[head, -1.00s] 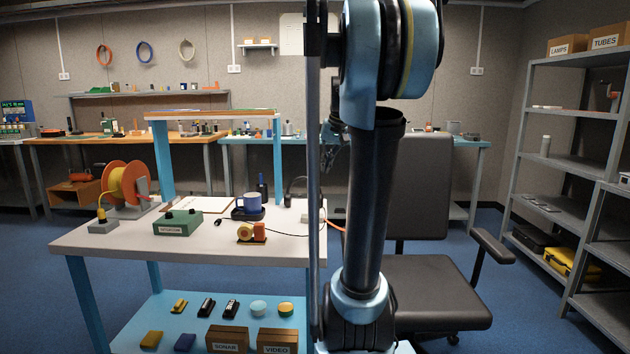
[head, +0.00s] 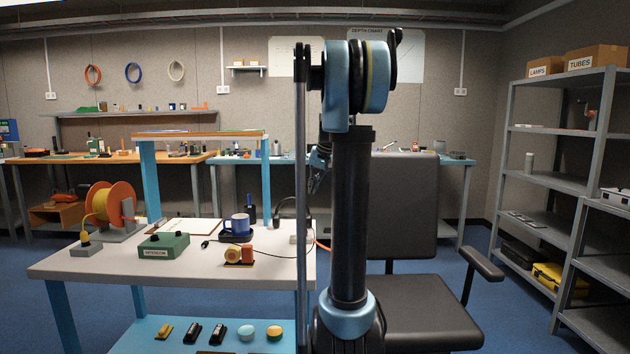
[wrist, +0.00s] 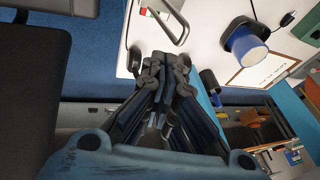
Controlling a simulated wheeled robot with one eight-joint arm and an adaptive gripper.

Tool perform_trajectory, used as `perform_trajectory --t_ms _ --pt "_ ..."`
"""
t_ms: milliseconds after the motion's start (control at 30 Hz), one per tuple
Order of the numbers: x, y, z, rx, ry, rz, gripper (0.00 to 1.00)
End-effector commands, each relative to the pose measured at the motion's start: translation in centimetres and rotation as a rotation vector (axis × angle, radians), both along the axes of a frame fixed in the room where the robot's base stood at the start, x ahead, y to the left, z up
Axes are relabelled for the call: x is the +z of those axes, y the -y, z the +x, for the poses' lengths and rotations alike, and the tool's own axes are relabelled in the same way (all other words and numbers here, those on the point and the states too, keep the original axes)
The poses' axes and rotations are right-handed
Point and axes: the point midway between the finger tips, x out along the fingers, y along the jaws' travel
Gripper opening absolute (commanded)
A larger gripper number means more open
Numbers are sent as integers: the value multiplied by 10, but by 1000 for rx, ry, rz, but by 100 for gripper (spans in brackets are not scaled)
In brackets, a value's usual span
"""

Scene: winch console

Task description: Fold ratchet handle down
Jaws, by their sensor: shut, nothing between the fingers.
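A U-shaped grey handle (wrist: 180,22) stands on a pale base at the table edge in the wrist view. I take it to be the ratchet handle. My gripper (wrist: 167,62) is shut and empty. In the wrist view its fingertips appear just below the handle in the picture, apparently apart from it; I cannot tell the depth. In the head view my gripper (head: 317,172) is partly hidden behind my arm.
On the white table (head: 75,262) are an orange cable reel (head: 122,203), a green box (head: 164,245), a blue mug (head: 240,223) and an orange-yellow device (head: 239,255). A black chair (head: 410,310) stands right of the table. Grey shelves (head: 553,130) stand further right.

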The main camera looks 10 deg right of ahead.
Motion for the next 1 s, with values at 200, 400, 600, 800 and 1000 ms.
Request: perform_trajectory --t_ms 200,400,600,800,1000 --pt "-32 -14 10 3 1 -1 0" --pt "-47 -29 13 1 0 -1 0" --pt "-52 -34 14 1 0 -1 0" --pt "-52 -34 14 1 0 -1 0" --pt "-52 -33 14 -2 0 -5 0"
